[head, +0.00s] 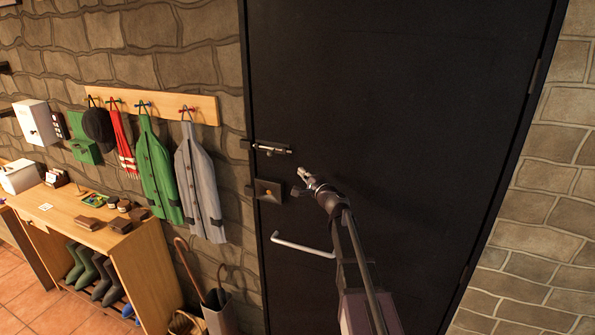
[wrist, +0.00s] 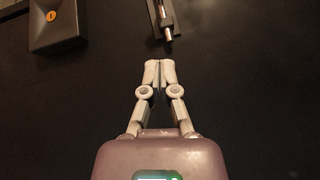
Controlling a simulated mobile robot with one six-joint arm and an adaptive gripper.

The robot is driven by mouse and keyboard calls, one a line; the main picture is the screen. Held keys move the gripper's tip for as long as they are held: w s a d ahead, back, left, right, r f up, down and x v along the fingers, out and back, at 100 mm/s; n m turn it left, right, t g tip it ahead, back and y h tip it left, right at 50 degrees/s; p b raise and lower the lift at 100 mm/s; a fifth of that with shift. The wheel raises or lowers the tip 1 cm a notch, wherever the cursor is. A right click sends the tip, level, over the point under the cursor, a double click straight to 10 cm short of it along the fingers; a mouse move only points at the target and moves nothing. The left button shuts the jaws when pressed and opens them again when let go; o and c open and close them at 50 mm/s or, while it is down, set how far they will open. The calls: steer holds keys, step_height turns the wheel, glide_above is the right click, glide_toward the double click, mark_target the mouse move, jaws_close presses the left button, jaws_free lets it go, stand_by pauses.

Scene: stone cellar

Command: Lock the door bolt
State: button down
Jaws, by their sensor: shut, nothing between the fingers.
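The door bolt (head: 272,148) is a small metal slide bolt on a dark plate, mounted at the left edge of the black door (head: 400,120). In the wrist view the bolt (wrist: 166,22) shows at the top, its bright rod end just ahead of my fingertips. Whether the rod sits in the keeper at the frame (head: 246,145) is too small to tell. My gripper (head: 301,173) is shut and empty, below and right of the bolt. In the wrist view my gripper (wrist: 160,66) has its fingertips together, with a gap to the bolt.
A dark lock box (head: 268,190) sits below the bolt, and a pale door handle (head: 303,245) is lower. At left are a coat rack (head: 160,105) with hanging coats, a wooden bench (head: 110,245) and an umbrella stand (head: 218,310). The door right of my arm is bare.

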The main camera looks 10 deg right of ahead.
steer(key=shift+s+a+p+x, duration=0.15)
steer(key=shift+a+p+x, duration=0.2)
steer(key=shift+x, duration=1.6)
steer(key=shift+s+a+p+x, duration=0.25)
steer(key=shift+a+x, duration=0.25)
steer(key=shift+x, duration=1.5)
steer(key=shift+s+a+p+x, duration=0.1)
steer(key=shift+a+p+x, duration=0.3)
steer(key=shift+x, duration=1.55)
steer(key=shift+r, duration=0.15)
steer(key=w+a, duration=0.1)
steer(key=a, duration=0.1)
steer(key=w+a, duration=0.2)
steer(key=shift+a, duration=0.1)
steer(key=shift+s, duration=0.1)
